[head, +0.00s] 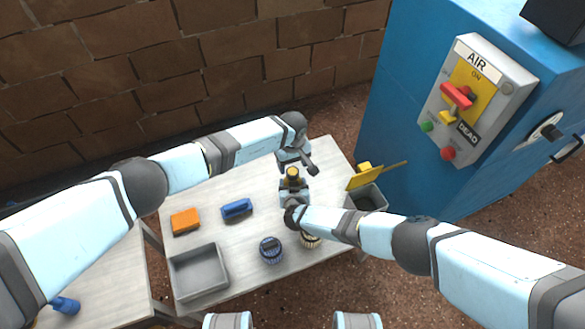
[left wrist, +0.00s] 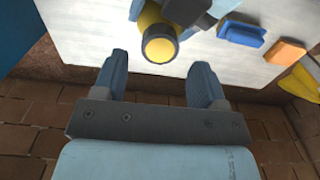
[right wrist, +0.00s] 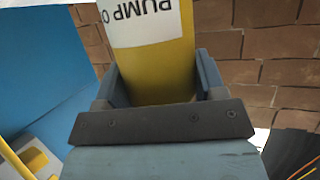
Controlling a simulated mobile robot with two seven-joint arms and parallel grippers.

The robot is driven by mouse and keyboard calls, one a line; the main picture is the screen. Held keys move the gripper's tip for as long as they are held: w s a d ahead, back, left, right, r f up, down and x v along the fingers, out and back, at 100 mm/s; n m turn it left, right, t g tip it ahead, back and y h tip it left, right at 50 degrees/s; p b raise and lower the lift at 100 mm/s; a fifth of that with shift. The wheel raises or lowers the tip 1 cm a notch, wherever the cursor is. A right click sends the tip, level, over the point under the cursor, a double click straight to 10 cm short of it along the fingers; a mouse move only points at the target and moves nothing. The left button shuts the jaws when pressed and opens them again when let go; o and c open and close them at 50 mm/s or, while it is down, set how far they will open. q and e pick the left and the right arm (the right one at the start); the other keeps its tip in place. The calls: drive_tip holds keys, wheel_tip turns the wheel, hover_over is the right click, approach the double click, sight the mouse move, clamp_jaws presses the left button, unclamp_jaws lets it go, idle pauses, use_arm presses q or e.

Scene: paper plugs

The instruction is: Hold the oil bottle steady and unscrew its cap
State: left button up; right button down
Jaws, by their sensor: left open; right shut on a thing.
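The oil bottle is yellow with a white label reading "PUMP O" in the right wrist view (right wrist: 150,65). My right gripper (right wrist: 153,85) is shut around its body, one finger on each side. In the head view the bottle (head: 292,183) is upright above the table, partly hidden by the right gripper (head: 293,197). In the head view the left gripper (head: 304,164) is just above and behind the bottle.
A yellow-lidded bin (head: 368,198) and blue cabinet (head: 390,120) stand right.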

sight(293, 171)
use_arm(q)
wheel_tip(293, 171, up, 4)
drive_tip(key=shift+f, duration=4.05)
drive_tip(key=c, duration=1)
drive_tip(key=o, duration=1)
drive_tip(key=shift+r, duration=2.25)
use_arm(e)
drive_tip(key=shift+c, duration=0.6)
unclamp_jaws()
